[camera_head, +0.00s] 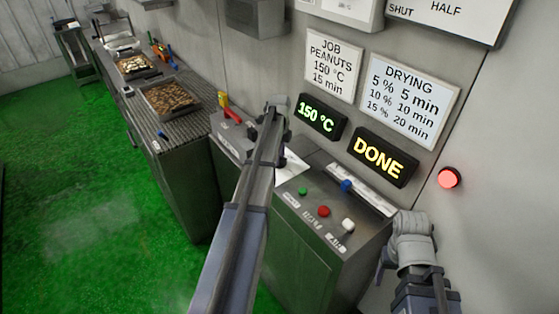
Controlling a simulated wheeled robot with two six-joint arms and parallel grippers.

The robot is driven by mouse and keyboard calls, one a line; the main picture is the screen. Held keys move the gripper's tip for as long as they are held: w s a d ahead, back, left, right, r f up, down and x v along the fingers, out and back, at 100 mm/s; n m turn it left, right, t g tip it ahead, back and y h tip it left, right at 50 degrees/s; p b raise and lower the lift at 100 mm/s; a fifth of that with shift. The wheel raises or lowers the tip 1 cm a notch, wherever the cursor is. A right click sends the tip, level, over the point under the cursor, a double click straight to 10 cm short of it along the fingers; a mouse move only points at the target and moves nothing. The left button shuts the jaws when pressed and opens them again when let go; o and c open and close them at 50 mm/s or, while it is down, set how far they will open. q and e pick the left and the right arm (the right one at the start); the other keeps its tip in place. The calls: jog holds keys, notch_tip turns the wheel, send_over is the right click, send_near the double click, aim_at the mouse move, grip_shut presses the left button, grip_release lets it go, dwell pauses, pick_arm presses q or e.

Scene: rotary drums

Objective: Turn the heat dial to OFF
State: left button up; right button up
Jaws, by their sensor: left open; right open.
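I cannot pick out the heat dial for certain. A blue knob (347,186) stands on the sloped control panel, near a green button (303,191), a red button (323,211) and a white knob (348,224); their labels are too small to read. My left gripper (277,104) is open, raised at the end of the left arm, left of the green 150 °C display (321,117). The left arm hides part of the panel's left side. My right gripper (384,266) is open, low beside the cabinet's right side; its fingers show poorly.
A yellow DONE display (379,157) and a lit red lamp (449,178) are on the wall. A red-and-yellow handled part (230,108) stands left of my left arm. A counter with a tray of peanuts (170,99) runs back left. Green floor (90,220) is clear.

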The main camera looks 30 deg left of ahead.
pick_arm(q)
jog(key=shift+c, duration=0.4)
grip_shut()
